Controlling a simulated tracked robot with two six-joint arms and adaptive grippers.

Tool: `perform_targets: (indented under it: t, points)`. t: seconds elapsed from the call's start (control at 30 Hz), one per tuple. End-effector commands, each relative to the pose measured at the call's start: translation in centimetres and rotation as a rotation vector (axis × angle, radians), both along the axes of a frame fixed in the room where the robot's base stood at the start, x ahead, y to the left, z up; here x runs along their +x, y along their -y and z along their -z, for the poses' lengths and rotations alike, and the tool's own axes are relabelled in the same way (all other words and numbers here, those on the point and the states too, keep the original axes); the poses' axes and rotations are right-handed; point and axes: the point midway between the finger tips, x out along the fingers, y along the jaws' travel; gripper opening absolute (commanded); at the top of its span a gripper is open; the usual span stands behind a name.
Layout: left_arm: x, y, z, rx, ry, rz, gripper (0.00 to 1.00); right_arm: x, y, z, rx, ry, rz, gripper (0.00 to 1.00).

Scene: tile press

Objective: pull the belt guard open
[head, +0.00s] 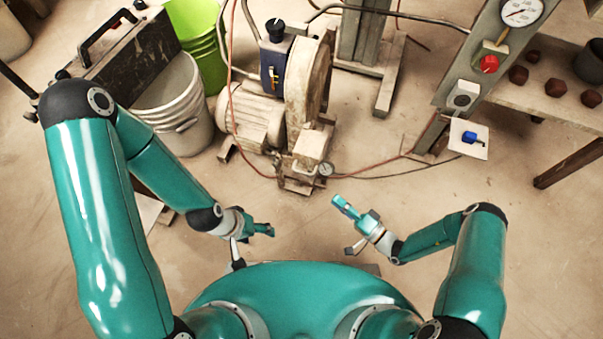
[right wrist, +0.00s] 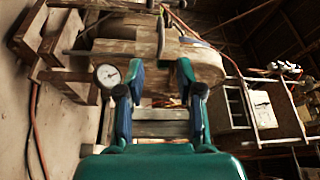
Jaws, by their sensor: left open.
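The belt guard appears to be the tall, worn, rounded beige cover (head: 307,82) on the pump unit at top centre in the head view. I cannot tell from here whether it is shut or ajar. My left gripper (head: 266,229) is open and empty, in front of the unit and apart from it. My right gripper (head: 343,206) is in front of the unit, to its right, also apart from it. In the right wrist view its two fingers (right wrist: 161,70) are spread with nothing between them. The worn unit lies beyond them, with a small gauge (right wrist: 108,75).
A beige motor (head: 247,115) adjoins the cover. A white bucket (head: 178,105) and a green bucket (head: 198,38) stand left. A red hose (head: 375,163) crosses the floor. A press column with a dial (head: 521,11) and a bench (head: 550,95) are right. Floor around my grippers is mostly clear.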

Motion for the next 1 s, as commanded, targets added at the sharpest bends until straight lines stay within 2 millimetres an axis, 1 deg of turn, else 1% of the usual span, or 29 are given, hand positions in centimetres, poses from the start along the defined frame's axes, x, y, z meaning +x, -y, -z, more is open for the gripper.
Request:
perform_targets:
  t: [0.03,0.17,0.4,0.6,0.8,1.0]
  points:
    - [0.0,0.0,0.1,0.000,0.000,0.000,0.70,0.4,-0.8,-0.1,0.000,0.001,-0.006,0.36]
    - [0.0,0.0,0.6,0.000,0.000,0.000,0.70,1.9,-2.7,-0.2,0.001,0.001,-0.010,0.36]
    - [0.0,0.0,1.6,0.000,0.000,0.000,0.70,5.3,-6.8,-0.5,-0.001,0.001,-0.013,0.36]
    - [0.0,0.0,2.3,0.000,0.000,0.000,0.70,7.8,-9.7,-0.8,0.000,0.001,-0.011,0.36]
    - [0.0,0.0,2.8,0.000,0.000,0.000,0.70,9.4,-11.5,-1.0,0.000,-0.002,-0.008,0.36]
    - [0.0,0.0,2.9,0.000,0.000,0.000,0.70,9.8,-11.9,-1.1,0.001,-0.003,-0.007,0.36]
